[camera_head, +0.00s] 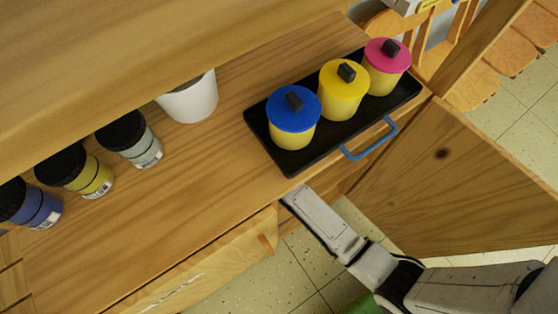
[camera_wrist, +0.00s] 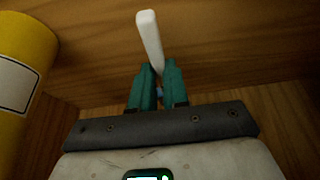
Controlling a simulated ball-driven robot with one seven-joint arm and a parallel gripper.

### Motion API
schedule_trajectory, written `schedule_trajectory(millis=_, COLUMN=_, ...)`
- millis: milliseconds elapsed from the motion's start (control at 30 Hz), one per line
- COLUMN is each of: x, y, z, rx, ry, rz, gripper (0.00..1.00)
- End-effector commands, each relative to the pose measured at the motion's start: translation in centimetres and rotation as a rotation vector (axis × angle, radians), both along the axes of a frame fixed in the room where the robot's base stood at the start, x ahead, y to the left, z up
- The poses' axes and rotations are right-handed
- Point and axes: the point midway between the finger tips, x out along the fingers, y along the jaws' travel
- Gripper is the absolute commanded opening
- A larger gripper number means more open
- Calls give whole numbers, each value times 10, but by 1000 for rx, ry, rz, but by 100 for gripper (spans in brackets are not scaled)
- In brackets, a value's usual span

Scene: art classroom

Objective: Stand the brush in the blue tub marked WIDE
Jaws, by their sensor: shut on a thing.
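In the wrist view my gripper (camera_wrist: 159,75) has teal fingers closed on a slim white stick (camera_wrist: 150,38), which points up and away from the fingertips. It may be the brush; no bristles show. A yellow cylinder (camera_wrist: 25,75) with a pale label stands at the left, apart from the fingers; I can read no word on it. In the head view my arm reaches under the wooden top, and the gripper is hidden there. No blue tub marked WIDE can be made out in either view.
On the wooden top (camera_head: 185,185), a black tray (camera_head: 292,160) with a blue handle holds blue-, yellow- and pink-lidded pots. A white pot (camera_head: 190,100) and black-lidded jars (camera_head: 90,172) stand left. An open wooden door (camera_head: 455,190) is at right. Wood panels surround my gripper closely.

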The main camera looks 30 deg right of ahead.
Motion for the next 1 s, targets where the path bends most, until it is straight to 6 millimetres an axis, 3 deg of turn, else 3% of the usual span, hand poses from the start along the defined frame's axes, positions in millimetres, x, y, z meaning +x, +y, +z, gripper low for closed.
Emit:
schedule_trajectory(millis=200, x=1, y=0, z=-32, rx=0, ry=2, rz=1, gripper=0)
schedule_trajectory(millis=633, x=3, y=0, z=-37, rx=0, ry=0, rz=0, gripper=0)
schedule_trajectory(millis=667, x=3, y=0, z=-37, rx=0, ry=0, rz=0, gripper=16)
schedule_trajectory(millis=700, x=3, y=0, z=-36, rx=0, ry=0, rz=0, gripper=20)
schedule_trajectory(millis=900, x=3, y=0, z=-36, rx=0, ry=0, rz=0, gripper=39)
schedule_trajectory(millis=1000, x=3, y=0, z=-36, rx=0, ry=0, rz=0, gripper=40)
